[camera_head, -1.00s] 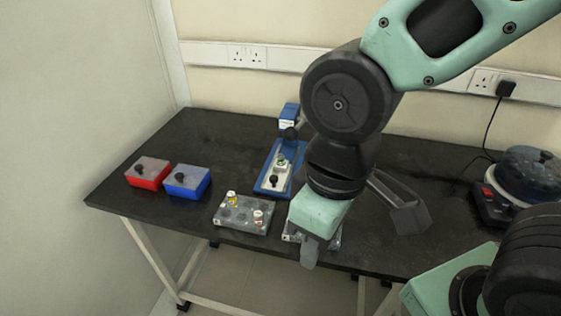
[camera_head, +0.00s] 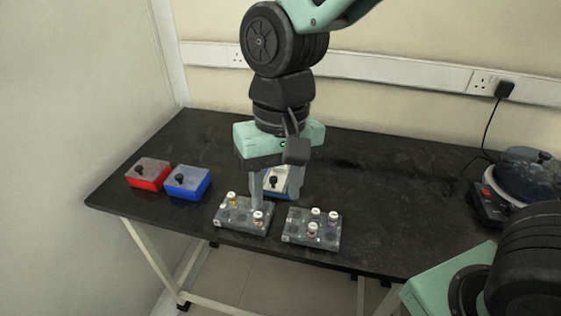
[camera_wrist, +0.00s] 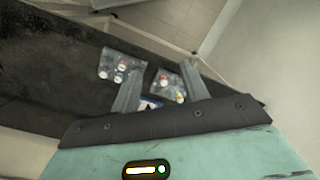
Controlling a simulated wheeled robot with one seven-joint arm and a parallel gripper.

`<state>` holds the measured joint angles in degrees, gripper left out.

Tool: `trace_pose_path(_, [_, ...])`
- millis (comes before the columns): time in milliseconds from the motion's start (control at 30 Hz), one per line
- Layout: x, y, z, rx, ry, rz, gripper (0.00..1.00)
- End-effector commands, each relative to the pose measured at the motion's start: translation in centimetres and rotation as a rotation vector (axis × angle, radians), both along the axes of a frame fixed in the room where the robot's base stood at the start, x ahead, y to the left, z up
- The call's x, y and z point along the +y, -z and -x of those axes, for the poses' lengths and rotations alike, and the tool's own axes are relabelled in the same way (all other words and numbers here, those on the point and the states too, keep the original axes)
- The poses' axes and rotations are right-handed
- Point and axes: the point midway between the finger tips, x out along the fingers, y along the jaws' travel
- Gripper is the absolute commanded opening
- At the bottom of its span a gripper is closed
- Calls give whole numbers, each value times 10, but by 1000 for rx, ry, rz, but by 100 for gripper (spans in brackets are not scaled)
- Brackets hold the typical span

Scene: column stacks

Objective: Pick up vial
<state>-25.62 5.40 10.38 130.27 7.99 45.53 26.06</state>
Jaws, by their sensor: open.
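Two grey vial racks stand near the table's front edge. The left rack (camera_head: 238,223) holds a vial (camera_head: 231,198) at its back left and a white-capped vial (camera_head: 258,217) at its front right. The right rack (camera_head: 293,238) holds three vials, one of them (camera_head: 312,229) at the front. My gripper (camera_head: 276,198) points down, open and empty, above and just behind the left rack. In the wrist view my fingers (camera_wrist: 161,68) are apart; the left rack (camera_wrist: 185,75) shows near the right finger and the right rack (camera_wrist: 105,68) lies left.
A red box (camera_head: 147,182) and a blue box (camera_head: 188,190) stand at the left of the table. A blue-and-white device (camera_head: 280,184) is partly hidden behind my gripper. A round dark machine (camera_head: 528,178) stands far right. The black table (camera_head: 400,215) is clear between.

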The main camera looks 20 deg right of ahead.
Motion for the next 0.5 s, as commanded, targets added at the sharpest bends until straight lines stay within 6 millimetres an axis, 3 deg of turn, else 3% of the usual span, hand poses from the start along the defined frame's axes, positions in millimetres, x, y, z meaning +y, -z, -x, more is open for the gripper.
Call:
trace_pose_path(33, [5, -2, -29, 30, 151, 13, 45])
trace_pose_path(200, [1, -2, -115, 96, 682, 103, 45])
trace_pose_path(500, [-31, 9, -246, 24, 1551, 313, 45])
